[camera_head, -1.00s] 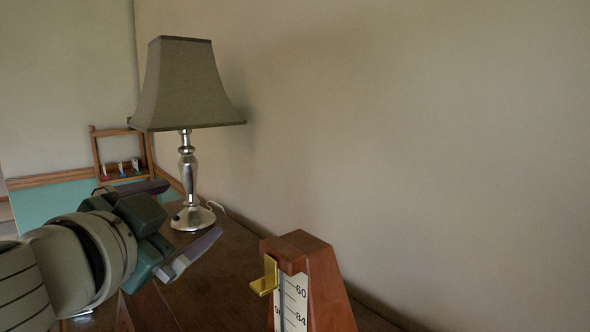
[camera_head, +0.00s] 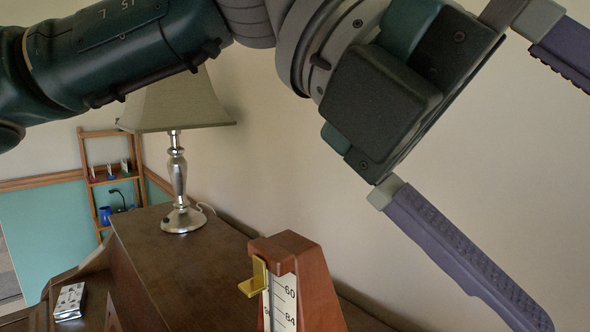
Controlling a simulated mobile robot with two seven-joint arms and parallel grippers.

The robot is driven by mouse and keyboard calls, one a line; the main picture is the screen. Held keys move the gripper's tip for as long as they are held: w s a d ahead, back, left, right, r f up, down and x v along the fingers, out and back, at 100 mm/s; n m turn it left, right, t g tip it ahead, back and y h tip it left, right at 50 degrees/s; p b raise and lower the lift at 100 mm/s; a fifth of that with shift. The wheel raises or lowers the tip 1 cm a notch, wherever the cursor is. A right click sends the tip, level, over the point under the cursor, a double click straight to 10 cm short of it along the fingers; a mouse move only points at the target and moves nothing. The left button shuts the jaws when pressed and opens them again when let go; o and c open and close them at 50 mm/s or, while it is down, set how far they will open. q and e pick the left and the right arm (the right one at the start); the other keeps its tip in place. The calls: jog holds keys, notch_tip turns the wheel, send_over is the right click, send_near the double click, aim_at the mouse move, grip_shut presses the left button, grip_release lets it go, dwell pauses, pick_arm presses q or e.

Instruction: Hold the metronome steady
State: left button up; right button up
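The metronome (camera_head: 311,286) is a reddish-brown wooden wedge with a brass piece (camera_head: 254,279) and a white number scale (camera_head: 283,302) on its front. It stands upright on the dark wooden piano top (camera_head: 190,265), and its lower part is cut off by the bottom edge of the view. My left gripper (camera_head: 560,195) is open and empty, its two purple fingers spread wide at the upper and lower right. It appears above and to the right of the metronome, apart from it. My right gripper is out of view.
A lamp with a silver base (camera_head: 180,190) and grey shade (camera_head: 175,107) stands farther back on the piano top, partly behind my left arm. A wooden shelf (camera_head: 84,160) holds small items at the far left. A patterned box (camera_head: 70,300) lies at lower left. A wall (camera_head: 290,180) runs behind.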

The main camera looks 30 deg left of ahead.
pick_arm(q)
jog(key=w+a+f+y, duration=0.2)
jog(key=a+y, duration=0.4)
jog(key=a, duration=0.2)
jog(key=r+t+y, duration=0.1)
jog(key=r+y, duration=0.1)
jog(key=y, duration=0.3)
send_over(276, 288)
jog(key=shift+s+d+f, duration=0.2)
jog(key=shift+d, duration=0.05)
jog(key=shift+a+f, duration=0.2)
notch_tip(276, 288, down, 9)
jog(key=shift+d+f, duration=0.1)
jog(key=shift+f, duration=0.05)
